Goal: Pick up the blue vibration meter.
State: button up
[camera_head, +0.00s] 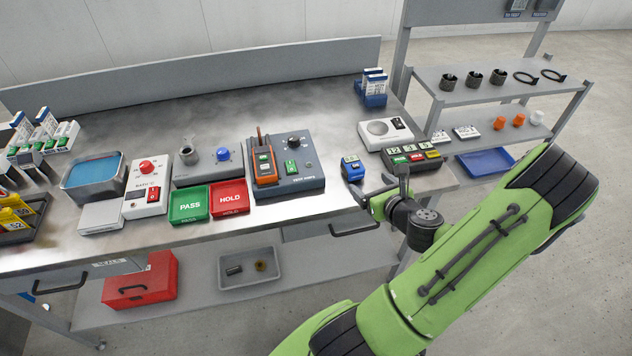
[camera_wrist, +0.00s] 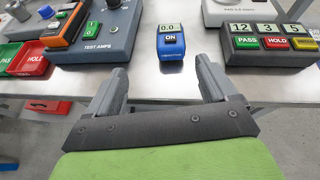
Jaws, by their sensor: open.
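The blue vibration meter (camera_head: 352,169) stands on the metal bench near its front edge, right of the test amps box. In the wrist view the meter (camera_wrist: 172,46) shows a small display reading 0.0 and a dark ON button. My gripper (camera_head: 382,193) is at the bench's front edge, close to the meter. In the wrist view my gripper's two fingers (camera_wrist: 160,80) are spread apart with nothing between them. The meter lies ahead of the fingertips, roughly centred between them, and apart from them.
The test amps box (camera_head: 298,184) with an orange meter (camera_head: 264,166) stands to the left. A counter box (camera_head: 410,158) with coloured buttons and a pale round-topped device (camera_head: 383,132) stand to the right. The bench (camera_head: 330,207) is bare around the blue meter's front.

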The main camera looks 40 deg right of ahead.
aim_at(356, 168)
jog(key=shift+m+h, duration=0.3)
jog(key=shift+m, duration=0.4)
jog(key=x, duration=0.5)
jog(key=b+x, duration=0.1)
jog(key=x, duration=0.4)
jog(key=s+d+f+x, duration=0.1)
jog(key=x, duration=0.5)
jog(key=shift+s, duration=0.1)
